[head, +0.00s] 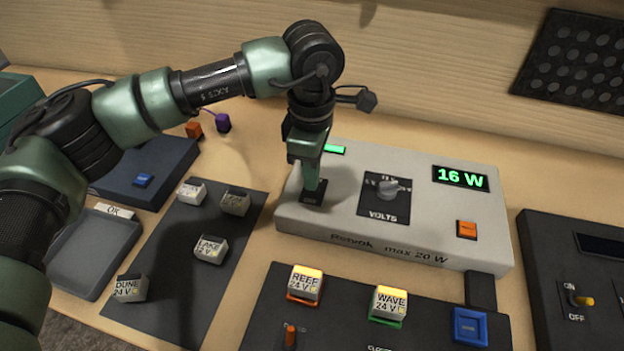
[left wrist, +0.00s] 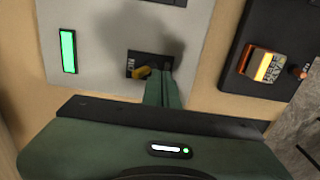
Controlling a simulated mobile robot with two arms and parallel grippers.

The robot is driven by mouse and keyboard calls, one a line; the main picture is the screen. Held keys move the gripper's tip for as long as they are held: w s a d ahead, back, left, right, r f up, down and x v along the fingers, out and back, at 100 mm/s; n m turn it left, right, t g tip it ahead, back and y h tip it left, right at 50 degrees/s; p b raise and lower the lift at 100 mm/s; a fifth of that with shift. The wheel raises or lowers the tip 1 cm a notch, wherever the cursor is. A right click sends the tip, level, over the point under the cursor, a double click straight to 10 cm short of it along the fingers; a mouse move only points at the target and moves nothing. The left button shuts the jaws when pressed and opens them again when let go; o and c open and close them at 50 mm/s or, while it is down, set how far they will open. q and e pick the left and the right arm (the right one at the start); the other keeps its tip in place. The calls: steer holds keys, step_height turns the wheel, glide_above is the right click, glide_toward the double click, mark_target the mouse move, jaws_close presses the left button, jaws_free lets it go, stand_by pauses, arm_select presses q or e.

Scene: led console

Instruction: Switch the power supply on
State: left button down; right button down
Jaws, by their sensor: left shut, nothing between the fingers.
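The power supply (head: 420,225) is a pale grey box marked max 20 W. Its green lamp (head: 334,149) is lit, also in the left wrist view (left wrist: 68,52), and its display (head: 461,178) reads 16 W. My left gripper (head: 313,194) is shut and empty, pointing down at the dark switch plate on the supply's left part. In the left wrist view the switch's yellow lever (left wrist: 141,71) sits right beside my closed fingertips (left wrist: 165,75); I cannot tell whether they touch. In the head view the gripper hides the lever. My right gripper is not in view.
The VOLTS knob (head: 388,189) and an orange button (head: 467,229) are on the supply. Lit REEF (head: 305,284) and WAVE (head: 388,303) blocks sit on the front console. Several unlit blocks lie on a dark mat (head: 175,250). Another console with an ON/OFF switch (head: 579,299) stands right.

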arm_select(q)
step_height(320, 180, up, 6)
steer(key=p, duration=0.2)
steer(key=shift+s+r, duration=0.25)
steer(key=shift+s, duration=0.15)
steer(key=shift+a+r+p, duration=0.1)
steer(key=shift+p, duration=0.2)
